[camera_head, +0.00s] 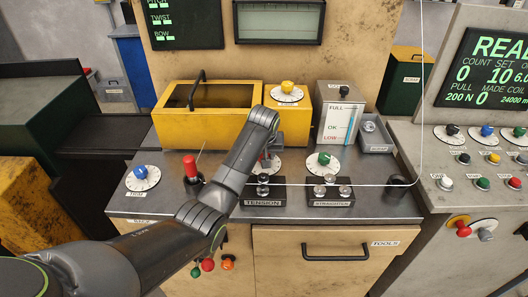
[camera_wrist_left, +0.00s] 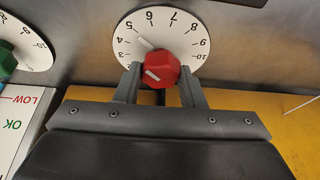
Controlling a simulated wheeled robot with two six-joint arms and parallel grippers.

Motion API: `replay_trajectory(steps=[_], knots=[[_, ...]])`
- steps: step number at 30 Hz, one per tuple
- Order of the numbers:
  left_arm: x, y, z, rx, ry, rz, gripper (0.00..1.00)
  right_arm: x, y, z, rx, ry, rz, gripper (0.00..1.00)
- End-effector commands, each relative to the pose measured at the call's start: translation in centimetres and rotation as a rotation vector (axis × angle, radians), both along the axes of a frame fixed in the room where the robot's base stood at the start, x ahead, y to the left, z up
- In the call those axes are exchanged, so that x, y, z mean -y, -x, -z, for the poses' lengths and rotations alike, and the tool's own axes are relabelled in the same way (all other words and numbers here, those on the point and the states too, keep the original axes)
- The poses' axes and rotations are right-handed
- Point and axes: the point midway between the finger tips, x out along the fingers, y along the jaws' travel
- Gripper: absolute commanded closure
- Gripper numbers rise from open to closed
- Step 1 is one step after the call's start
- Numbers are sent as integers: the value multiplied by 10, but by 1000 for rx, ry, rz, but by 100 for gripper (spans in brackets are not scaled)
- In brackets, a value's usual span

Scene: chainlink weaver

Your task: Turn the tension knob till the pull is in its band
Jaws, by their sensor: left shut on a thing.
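The red tension knob (camera_wrist_left: 160,66) sits on a white numbered dial (camera_wrist_left: 172,28). My left gripper (camera_wrist_left: 158,78) has one finger on each side of it and is shut on it. A grey pointer line beside the knob lies between 4 and 5. In the head view my left gripper (camera_head: 265,158) mostly covers the knob, and part of its dial (camera_head: 277,170) shows behind the TENSION label (camera_head: 263,203). The readout screen (camera_head: 485,70) at the right shows PULL 200 N. My right gripper is not in view.
A wire (camera_head: 375,185) runs right from the TENSION rollers past the STRAIGHTEN rollers (camera_head: 330,190). Dials with a green knob (camera_head: 323,158) and a blue knob (camera_head: 140,172) flank the arm. A red-topped lever (camera_head: 191,168) stands left. A yellow box (camera_head: 175,130) is behind.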

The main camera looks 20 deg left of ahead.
Motion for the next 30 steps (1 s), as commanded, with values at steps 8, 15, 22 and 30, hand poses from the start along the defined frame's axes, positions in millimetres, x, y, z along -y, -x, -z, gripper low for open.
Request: replay_trajectory(steps=[8, 15, 22, 30], knots=[[0, -1, -1, 3, 0, 1, 43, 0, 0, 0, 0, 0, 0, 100], [0, 0, -1, 2, 0, 1, 43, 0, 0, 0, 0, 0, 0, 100], [2, 4, -14, 4, 0, 2, 43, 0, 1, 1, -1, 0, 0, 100], [8, 23, -63, 9, 1, 2, 43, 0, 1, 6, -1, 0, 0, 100]])
